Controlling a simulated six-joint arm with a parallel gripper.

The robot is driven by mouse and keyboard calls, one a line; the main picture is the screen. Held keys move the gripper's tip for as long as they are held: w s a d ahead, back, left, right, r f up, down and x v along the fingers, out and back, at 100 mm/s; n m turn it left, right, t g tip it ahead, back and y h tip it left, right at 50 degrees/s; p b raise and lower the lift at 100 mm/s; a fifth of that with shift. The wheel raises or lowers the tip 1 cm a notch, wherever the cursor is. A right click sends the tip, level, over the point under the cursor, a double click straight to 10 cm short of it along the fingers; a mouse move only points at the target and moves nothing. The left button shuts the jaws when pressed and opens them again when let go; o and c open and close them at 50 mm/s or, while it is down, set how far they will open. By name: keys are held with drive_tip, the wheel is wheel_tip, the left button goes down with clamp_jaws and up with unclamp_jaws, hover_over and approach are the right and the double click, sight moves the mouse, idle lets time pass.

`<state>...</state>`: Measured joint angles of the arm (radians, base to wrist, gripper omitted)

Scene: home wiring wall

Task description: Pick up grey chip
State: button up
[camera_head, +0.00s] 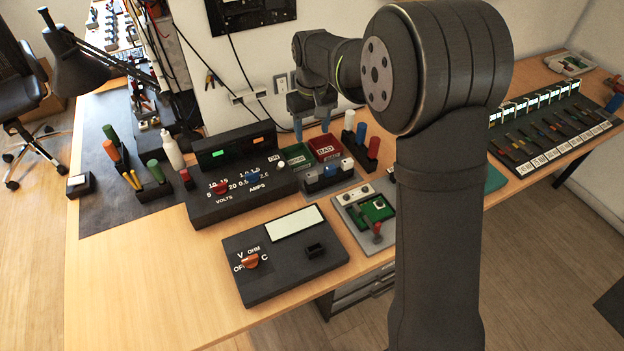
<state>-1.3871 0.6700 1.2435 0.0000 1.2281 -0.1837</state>
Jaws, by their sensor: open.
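My gripper (311,118) hangs open, fingers down, above and behind the green bin and the red bin, with nothing seen between its fingers. A small grey piece (312,177) that may be the grey chip sits at the left of a row on a grey holder, in front of the bins. My gripper is apart from this row. The pieces are too small here to be sure which is the grey chip.
The green bin (297,155) and red bin (325,147) stand behind the row. A power supply (235,180) is left, a meter (285,255) in front, a green circuit board (377,209) right. Upright cylinders (361,134) stand behind right. My arm hides part of the table.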

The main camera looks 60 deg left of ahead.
drive_tip(key=shift+c, duration=1)
hover_over(312, 174)
wheel_tip(312, 174, down, 12)
drive_tip(key=shift+w+d+f, duration=0.15)
drive_tip(key=shift+a+f, duration=0.2)
drive_tip(key=shift+f, duration=2.45)
drive_tip(key=c, duration=0.7)
